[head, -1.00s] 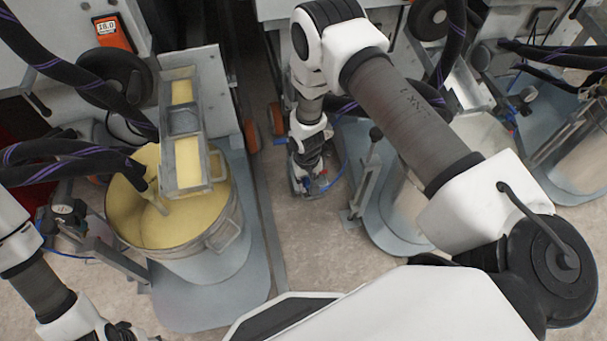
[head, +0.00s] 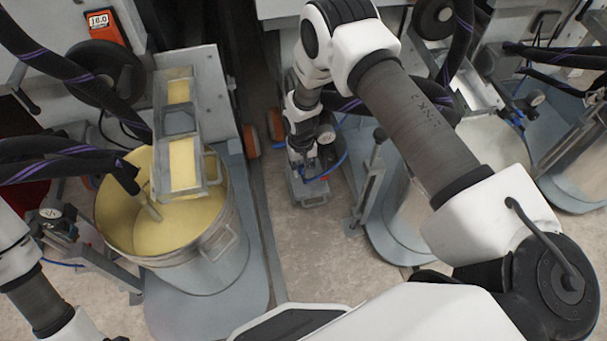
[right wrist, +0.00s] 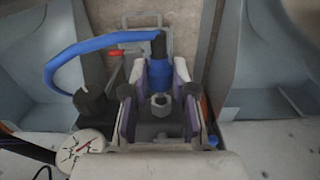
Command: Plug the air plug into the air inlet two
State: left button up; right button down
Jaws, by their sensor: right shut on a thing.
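My right gripper (right wrist: 158,105) has purple-lined fingers on both sides of the blue air plug (right wrist: 159,76) and is shut on it. The plug has a dark tip, and a blue hose curves away from it to the left. A metal hex fitting (right wrist: 161,104) shows between the fingers; I cannot tell whether the plug touches it. In the head view my right gripper (head: 303,160) is small and partly hidden by the wrist, over a grey pump unit (head: 311,190). I cannot make out which inlet is number two. My left arm is at the lower left, its fingers out of frame.
A pressure gauge (right wrist: 82,151) sits at the lower left of the wrist view. A bucket of yellow paint (head: 160,228) stands left in the head view. A grey lever post (head: 369,185) stands right of the pump unit. Bare floor lies in front of it.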

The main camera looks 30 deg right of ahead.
dwell(0.4)
jog(key=shift+p, duration=0.35)
jog(key=shift+h+p, duration=0.3)
jog(key=shift+h, duration=0.3)
jog(key=shift+a, duration=0.1)
jog(key=shift+w+d+b, duration=0.15)
jog(key=shift+w+b, duration=0.25)
jog(key=shift+w, duration=0.15)
jog(key=shift+w+d+b, duration=0.15)
jog(key=shift+w+b, duration=0.2)
jog(key=shift+w, duration=0.15)
dwell(0.4)
jog(key=c, duration=0.9)
grip_release()
jog(key=shift+o, duration=0.2)
